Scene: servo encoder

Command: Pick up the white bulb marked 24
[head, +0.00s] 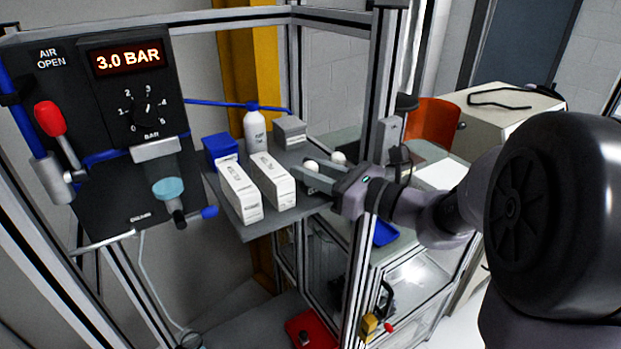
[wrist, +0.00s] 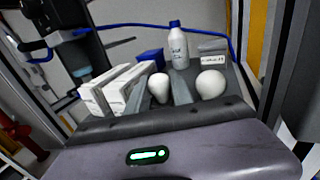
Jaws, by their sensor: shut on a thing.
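Two white bulbs are on the right part of the grey shelf. One white bulb (head: 311,166) is between the fingers of my gripper (head: 316,176), which is shut on it; this held bulb also shows in the wrist view (wrist: 158,85), between the two grey fingers (wrist: 160,94). The other white bulb (head: 338,158) is just outside the fingers, right of the right finger in the wrist view (wrist: 210,84). I cannot read a 24 on either bulb. The held bulb looks upright and at shelf level; whether it touches the shelf is hidden.
Two long white boxes (head: 240,190) lie left of my gripper on the shelf (head: 232,218). A blue box (head: 220,148), a white bottle (head: 255,130) and a grey box (head: 289,131) stand behind. A metal frame post (head: 382,100) rises close to my gripper.

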